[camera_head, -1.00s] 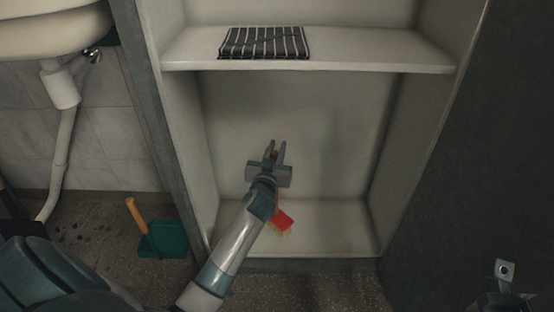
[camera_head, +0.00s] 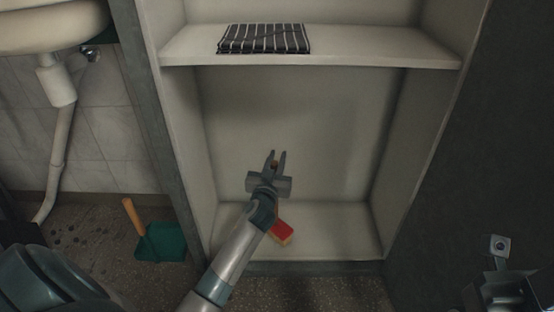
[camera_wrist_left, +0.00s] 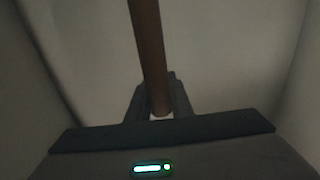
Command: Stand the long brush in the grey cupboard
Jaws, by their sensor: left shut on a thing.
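The long brush has a red head with pale bristles (camera_head: 281,232), which shows below my left wrist in the head view. Its brown handle (camera_wrist_left: 148,45) runs between the fingers in the left wrist view. My left gripper (camera_head: 275,160) is shut on the handle, inside the lower compartment of the grey cupboard (camera_head: 423,66). The brush head is low, over or on the cupboard floor; I cannot tell whether it touches. Much of the handle is hidden by my wrist. My right gripper (camera_head: 500,270) shows partly at the lower right edge, and its fingers are unclear.
A striped folded cloth (camera_head: 264,39) lies on the shelf above my left gripper. A green dustpan (camera_head: 162,242) with an orange handle is on the floor left of the cupboard. A sink (camera_head: 50,20) with its drain pipe is at upper left. The compartment's right side is clear.

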